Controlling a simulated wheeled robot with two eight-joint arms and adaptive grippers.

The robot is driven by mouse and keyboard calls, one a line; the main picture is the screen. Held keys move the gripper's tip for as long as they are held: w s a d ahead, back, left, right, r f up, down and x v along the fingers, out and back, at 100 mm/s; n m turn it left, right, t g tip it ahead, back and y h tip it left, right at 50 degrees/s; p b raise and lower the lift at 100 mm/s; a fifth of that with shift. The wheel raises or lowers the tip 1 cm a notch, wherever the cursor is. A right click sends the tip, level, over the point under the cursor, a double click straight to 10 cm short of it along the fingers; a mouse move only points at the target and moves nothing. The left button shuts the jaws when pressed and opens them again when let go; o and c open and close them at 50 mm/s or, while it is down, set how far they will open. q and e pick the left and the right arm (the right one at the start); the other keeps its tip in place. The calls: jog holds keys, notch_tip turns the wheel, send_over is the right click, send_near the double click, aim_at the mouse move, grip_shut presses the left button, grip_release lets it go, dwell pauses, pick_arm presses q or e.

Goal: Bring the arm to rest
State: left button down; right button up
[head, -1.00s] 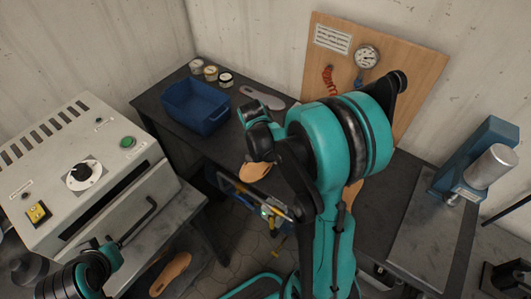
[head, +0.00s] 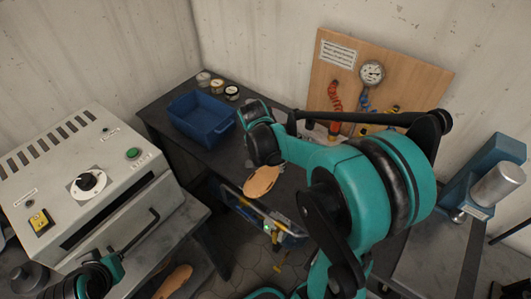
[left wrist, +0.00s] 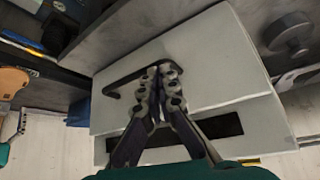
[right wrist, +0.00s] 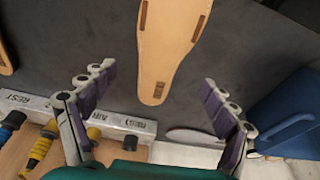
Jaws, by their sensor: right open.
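In the head view my right arm bends over the dark bench, and its gripper is hidden behind its own wrist. In the right wrist view my right gripper (right wrist: 157,80) is open with its fingers wide apart and nothing between them. A tan sole (right wrist: 168,50) lies beyond the fingertips; a tan sole (head: 262,181) also shows just below the right wrist in the head view. My left gripper (left wrist: 160,82) is at the black handle (left wrist: 128,78) of the grey oven, with its fingers closed together on the bar.
A blue bin (head: 201,117) and several small jars (head: 217,85) stand at the bench's back left. A wooden gauge board (head: 385,70) leans on the wall. A blue press (head: 485,175) stands at right. The grey oven (head: 75,185) fills the left. Another sole (head: 174,281) lies low.

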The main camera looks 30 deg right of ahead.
jog(key=w+v, duration=0.1)
jog(key=v, duration=0.5)
jog(key=s+a+r+n+t+y, duration=0.1)
jog(key=s+a+n+t+y, duration=0.1)
jog(key=s+a+n+t, duration=0.4)
jog(key=s+a+n, duration=0.5)
jog(key=s+n, duration=0.1)
jog(key=shift+n+y, duration=0.3)
jog(key=shift+n, duration=0.1)
